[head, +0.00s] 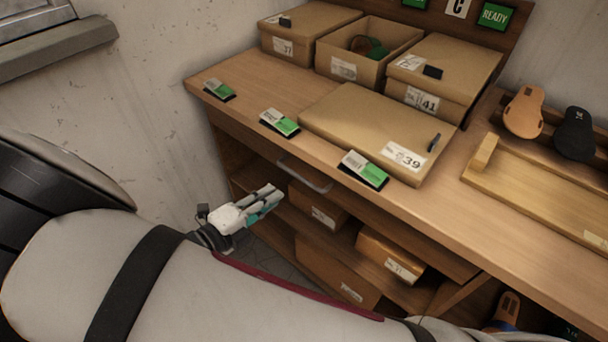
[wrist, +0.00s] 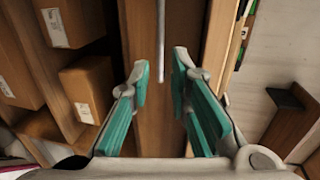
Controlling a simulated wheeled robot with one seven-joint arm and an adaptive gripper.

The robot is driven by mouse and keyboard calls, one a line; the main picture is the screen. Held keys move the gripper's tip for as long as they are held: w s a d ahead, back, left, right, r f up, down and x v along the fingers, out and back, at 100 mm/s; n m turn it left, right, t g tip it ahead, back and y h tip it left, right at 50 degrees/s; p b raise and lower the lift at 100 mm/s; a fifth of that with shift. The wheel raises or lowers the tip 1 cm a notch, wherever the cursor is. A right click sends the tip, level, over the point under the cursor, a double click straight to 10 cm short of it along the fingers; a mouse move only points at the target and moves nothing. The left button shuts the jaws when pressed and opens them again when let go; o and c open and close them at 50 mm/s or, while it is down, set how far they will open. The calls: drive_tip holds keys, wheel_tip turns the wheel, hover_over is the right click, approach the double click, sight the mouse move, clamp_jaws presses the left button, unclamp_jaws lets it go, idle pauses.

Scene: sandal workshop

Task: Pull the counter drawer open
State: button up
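The counter drawer (head: 375,213) is a wooden front under the counter top, and it looks shut. Its grey bar handle (head: 304,176) is in the head view, up and right of my gripper (head: 277,194). In the wrist view the handle (wrist: 161,38) runs down from the top edge, and its lower end lies in line with the gap between my fingertips (wrist: 161,72). The drawer front (wrist: 182,120) fills the middle behind it. My gripper is open, with teal pads apart and nothing gripped. I cannot tell exactly how far the handle is from the fingers.
Shelves below the drawer hold cardboard boxes (head: 390,256). The counter top (head: 240,112) carries a flat box (head: 365,125), several green-and-white tags (head: 280,122) and larger boxes (head: 306,32) behind. Sandals (head: 523,112) and a wooden tray (head: 545,190) are at right. Open floor lies left of the counter.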

sight(302, 177)
drive_tip(key=x, duration=1.1)
drive_tip(key=shift+w+d, duration=0.2)
drive_tip(key=shift+w, duration=0.1)
clamp_jaws()
